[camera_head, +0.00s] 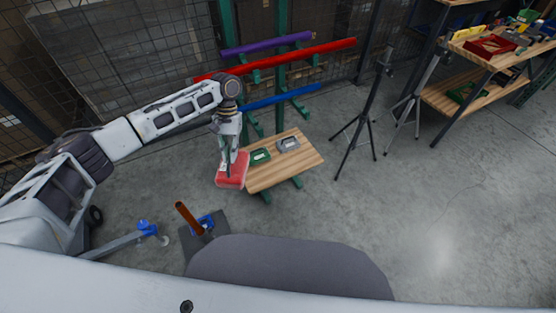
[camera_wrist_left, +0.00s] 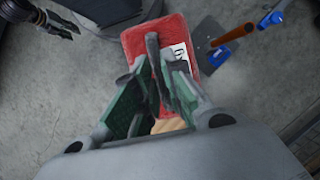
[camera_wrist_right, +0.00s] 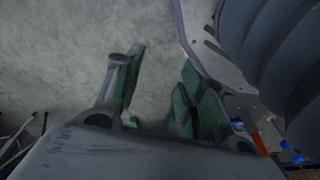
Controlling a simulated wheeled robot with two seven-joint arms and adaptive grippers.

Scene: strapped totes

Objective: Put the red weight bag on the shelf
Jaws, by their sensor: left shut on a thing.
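The red weight bag (camera_head: 232,175) hangs from my left gripper (camera_head: 229,156), just left of the wooden shelf (camera_head: 298,165) on the green rack and overlapping its left edge in the head view. Whether it touches the board, I cannot tell. In the left wrist view my left gripper (camera_wrist_left: 160,62) is shut on the red bag (camera_wrist_left: 178,35), which has a white label. The shelf carries a green item (camera_head: 260,155) and a grey item (camera_head: 288,144), with bare wood in front. My right gripper (camera_wrist_right: 163,75) is open and empty above the floor in the right wrist view.
Purple (camera_head: 266,44), red (camera_head: 310,56) and blue (camera_head: 283,97) bars cross the rack above the shelf. An orange-brown handle (camera_head: 188,217) stands on a dark plate below left. Open floor lies at the right.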

